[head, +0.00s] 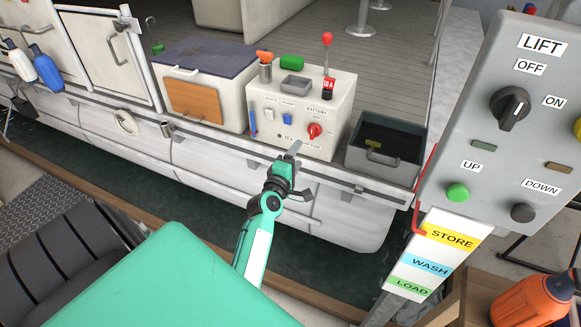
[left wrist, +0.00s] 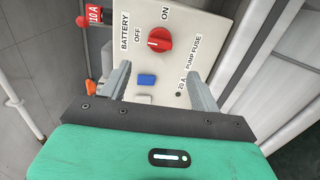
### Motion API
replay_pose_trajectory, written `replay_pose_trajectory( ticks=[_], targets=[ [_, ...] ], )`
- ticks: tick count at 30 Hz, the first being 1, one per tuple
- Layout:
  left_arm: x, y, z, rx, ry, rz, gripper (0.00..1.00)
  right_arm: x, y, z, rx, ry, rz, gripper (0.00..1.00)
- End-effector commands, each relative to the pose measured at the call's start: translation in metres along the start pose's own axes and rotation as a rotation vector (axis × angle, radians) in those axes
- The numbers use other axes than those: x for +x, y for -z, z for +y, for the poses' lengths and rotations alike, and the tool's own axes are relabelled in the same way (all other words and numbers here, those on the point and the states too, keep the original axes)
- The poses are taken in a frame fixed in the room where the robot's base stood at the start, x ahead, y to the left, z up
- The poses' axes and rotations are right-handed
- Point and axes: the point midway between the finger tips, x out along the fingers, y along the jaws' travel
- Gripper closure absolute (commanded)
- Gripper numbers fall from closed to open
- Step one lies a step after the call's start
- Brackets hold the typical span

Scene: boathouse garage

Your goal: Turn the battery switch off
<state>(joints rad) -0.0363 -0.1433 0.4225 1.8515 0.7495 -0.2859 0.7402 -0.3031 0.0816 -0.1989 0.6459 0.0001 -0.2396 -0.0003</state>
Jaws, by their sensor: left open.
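The battery switch is a red rotary knob (head: 314,131) on the front of a white console (head: 262,97). In the left wrist view the knob (left wrist: 160,40) sits beyond the fingertips, roughly centred between them, with BATTERY, OFF and ON printed around it. Its white mark lies on the side toward OFF. My left gripper (head: 298,170) is open and empty, in front of and below the knob and apart from it. It also shows in the left wrist view (left wrist: 162,88). My right gripper is in neither view.
A blue rocker switch (left wrist: 147,80) is beside the knob. The lift control box (head: 505,110) fills the right side.

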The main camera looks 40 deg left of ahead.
Motion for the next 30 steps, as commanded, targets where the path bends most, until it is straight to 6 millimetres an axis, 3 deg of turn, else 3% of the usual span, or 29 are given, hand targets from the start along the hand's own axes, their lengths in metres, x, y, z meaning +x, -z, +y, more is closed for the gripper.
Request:
replay_pose_trajectory(
  ticks=[3, 9, 27, 30],
  targets=[
    [-0.019, 0.000, -0.002, 0.001, 0.001, 0.000, 0.36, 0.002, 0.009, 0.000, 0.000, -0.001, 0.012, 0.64],
    [-0.035, 0.000, 0.000, 0.000, -0.001, 0.000, 0.36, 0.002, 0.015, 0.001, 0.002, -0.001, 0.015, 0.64],
    [-0.038, 0.000, 0.000, 0.000, 0.000, 0.000, 0.36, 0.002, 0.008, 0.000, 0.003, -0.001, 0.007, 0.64],
    [-0.037, -0.003, -0.007, 0.012, 0.014, -0.005, 0.36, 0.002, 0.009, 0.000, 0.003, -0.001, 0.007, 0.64]
  ],
)
